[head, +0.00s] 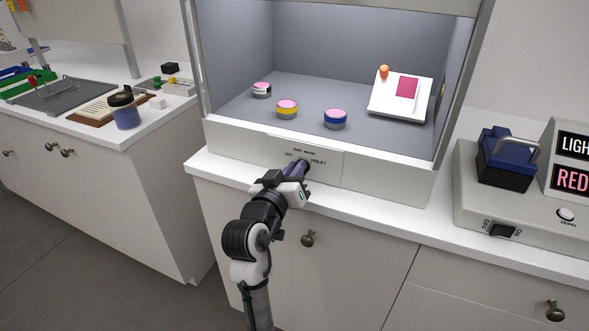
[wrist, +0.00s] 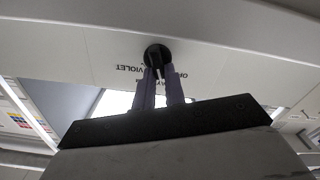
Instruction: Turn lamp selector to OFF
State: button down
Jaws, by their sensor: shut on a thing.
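The lamp selector (wrist: 157,54) is a round black knob on the pale front panel (head: 325,169) of the booth. In the wrist view the lettering is upside down, with VIOLET beside the knob and other words partly covered by my fingers. In the head view OFF is left of the knob, VIOLET right, and a small label above. My gripper (head: 299,170) reaches the panel from the front and hides most of the knob. In the wrist view the two purple fingers of my gripper (wrist: 161,76) are closed on the knob's grip. I cannot tell which label it points to.
The booth interior looks lit pale. It holds several pigment jars (head: 335,119) and a white tilted board (head: 391,111) with a magenta patch. A grey device (head: 471,207) with a blue-black block (head: 505,158) stands at the right. A drawer knob (head: 308,239) is below my gripper.

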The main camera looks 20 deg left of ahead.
jog(key=n+p, duration=0.4)
jog(key=shift+a+n, duration=0.15)
jog(key=shift+n, duration=0.15)
jog(key=shift+a+f+n+p, duration=0.15)
jog(key=shift+n+p, duration=0.35)
jog(key=shift+n, duration=0.25)
jog(key=shift+f+n+p, duration=0.15)
jog(key=shift+n+p, duration=0.35)
jog(key=shift+n, duration=0.25)
jog(key=c, duration=1.5)
grip_release()
jog(key=shift+o, duration=0.2)
